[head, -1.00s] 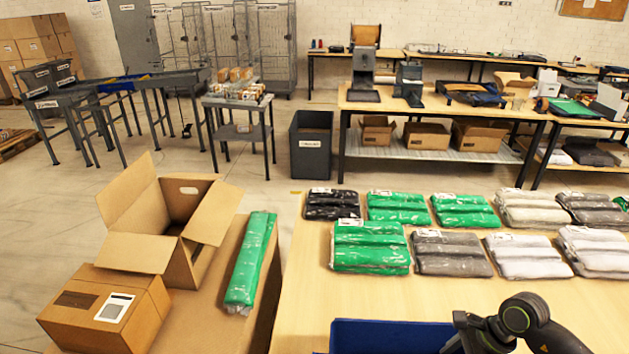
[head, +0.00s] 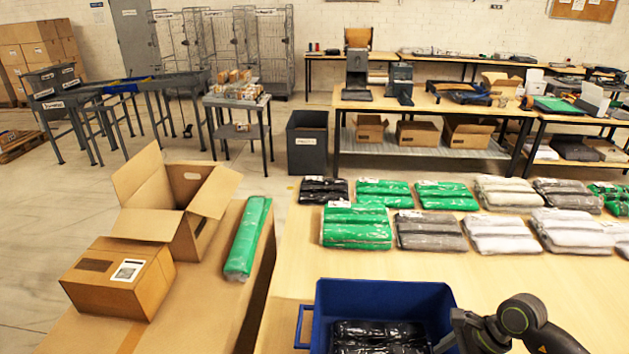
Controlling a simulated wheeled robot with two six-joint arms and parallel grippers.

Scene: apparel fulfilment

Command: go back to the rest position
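My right arm shows at the lower right of the head view, dark with a green ring at a joint, beside the right edge of the blue tote (head: 385,291). Its gripper is out of the picture, so whether it is open or shut is hidden. My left arm and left gripper are not in view. The blue tote stands at the front of the packing table (head: 480,275) and holds black bagged garments (head: 380,332).
Bagged garments in green (head: 357,226), grey, white and black lie in two rows on the table. On the side table at left are an open carton (head: 175,200), a closed carton (head: 120,277) and a green bagged garment (head: 247,237).

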